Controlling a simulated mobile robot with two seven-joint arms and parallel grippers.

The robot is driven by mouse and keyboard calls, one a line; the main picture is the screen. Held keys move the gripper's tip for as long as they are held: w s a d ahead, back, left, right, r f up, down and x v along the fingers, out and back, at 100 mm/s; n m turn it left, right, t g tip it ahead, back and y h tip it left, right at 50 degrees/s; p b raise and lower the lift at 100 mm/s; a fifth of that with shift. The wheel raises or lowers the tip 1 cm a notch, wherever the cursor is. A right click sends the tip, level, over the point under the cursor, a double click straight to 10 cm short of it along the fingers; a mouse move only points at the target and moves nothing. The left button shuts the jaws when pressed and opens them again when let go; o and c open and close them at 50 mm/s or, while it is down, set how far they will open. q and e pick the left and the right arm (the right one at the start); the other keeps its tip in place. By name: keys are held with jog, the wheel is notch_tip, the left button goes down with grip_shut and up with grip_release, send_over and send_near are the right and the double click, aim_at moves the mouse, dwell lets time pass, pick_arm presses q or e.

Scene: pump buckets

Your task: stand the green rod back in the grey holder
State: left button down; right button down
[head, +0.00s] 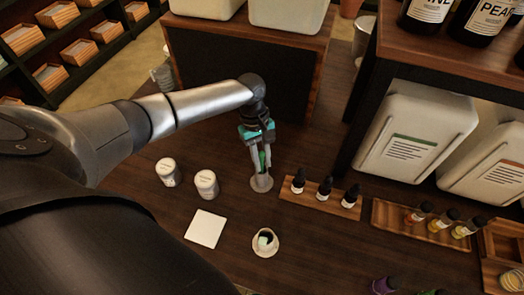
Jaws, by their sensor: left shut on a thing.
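My left gripper (260,150) points down over the table and is shut on the green rod (262,160). The rod shows as a green strip between the fingers. Directly below is the grey holder (262,184), a small round cup-like piece on the dark table. The rod's lower end is at the holder's top. I cannot tell whether it is inside or just above, since the fingers hide part of it. My right gripper is not in view.
Two white jars (206,183) stand left of the holder. A white square card (205,229) and a small white cup (265,242) are in front. Dropper bottles stand on a wooden tray (318,200) close to the right. A dark-fronted shelf (262,75) rises behind.

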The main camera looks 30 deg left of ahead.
pick_arm(q)
jog(key=c, duration=0.7)
grip_release()
jog(key=shift+o, duration=0.2)
jog(key=p+v, duration=0.2)
jog(key=v, duration=1.3)
jog(key=shift+p, duration=0.3)
